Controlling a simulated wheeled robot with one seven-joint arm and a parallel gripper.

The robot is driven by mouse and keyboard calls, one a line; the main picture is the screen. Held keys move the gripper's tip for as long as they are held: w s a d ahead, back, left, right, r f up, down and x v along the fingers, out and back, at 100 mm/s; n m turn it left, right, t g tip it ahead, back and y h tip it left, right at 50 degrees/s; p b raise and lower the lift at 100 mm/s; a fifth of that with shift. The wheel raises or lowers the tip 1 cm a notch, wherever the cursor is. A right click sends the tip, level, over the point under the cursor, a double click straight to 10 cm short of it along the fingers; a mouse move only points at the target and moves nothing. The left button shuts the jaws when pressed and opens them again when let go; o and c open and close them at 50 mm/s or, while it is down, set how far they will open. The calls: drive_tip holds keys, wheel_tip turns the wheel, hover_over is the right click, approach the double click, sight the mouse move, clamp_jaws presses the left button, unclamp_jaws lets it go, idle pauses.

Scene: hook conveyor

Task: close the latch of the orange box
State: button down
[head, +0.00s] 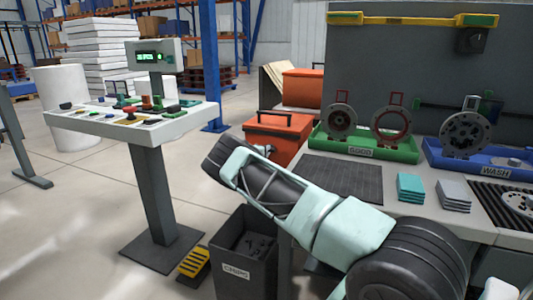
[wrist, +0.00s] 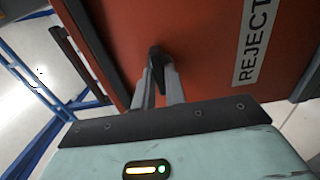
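The orange box (head: 278,137) stands left of the workbench in the head view, with a dark handle on its top. In the wrist view its orange face (wrist: 215,75), lettered REJECT, fills most of the picture. A small black latch piece (wrist: 155,55) stands out from this face. My gripper (wrist: 159,72) has its two grey fingers close together, with their tips at the black piece. Whether they grip it or only touch it is unclear.
A dark CHIPS bin (head: 245,250) stands on the floor below my arm. The bench holds a green tray (head: 385,150), a blue tray (head: 440,158) and a dark mat (head: 345,177).

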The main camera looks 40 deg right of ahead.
drive_tip(key=shift+n, duration=0.5)
drive_tip(key=shift+f+n+b, duration=0.1)
drive_tip(key=shift+n+b, duration=0.2)
drive_tip(key=shift+n, duration=8.4)
drive_tip(key=c, duration=1.4)
unclamp_jaws()
drive_tip(key=shift+c, duration=0.2)
drive_tip(key=shift+a, duration=0.1)
drive_tip(key=p+v, duration=0.1)
drive_tip(key=v, duration=1.6)
drive_tip(key=shift+p, duration=0.4)
drive_tip(key=shift+s+a, duration=0.15)
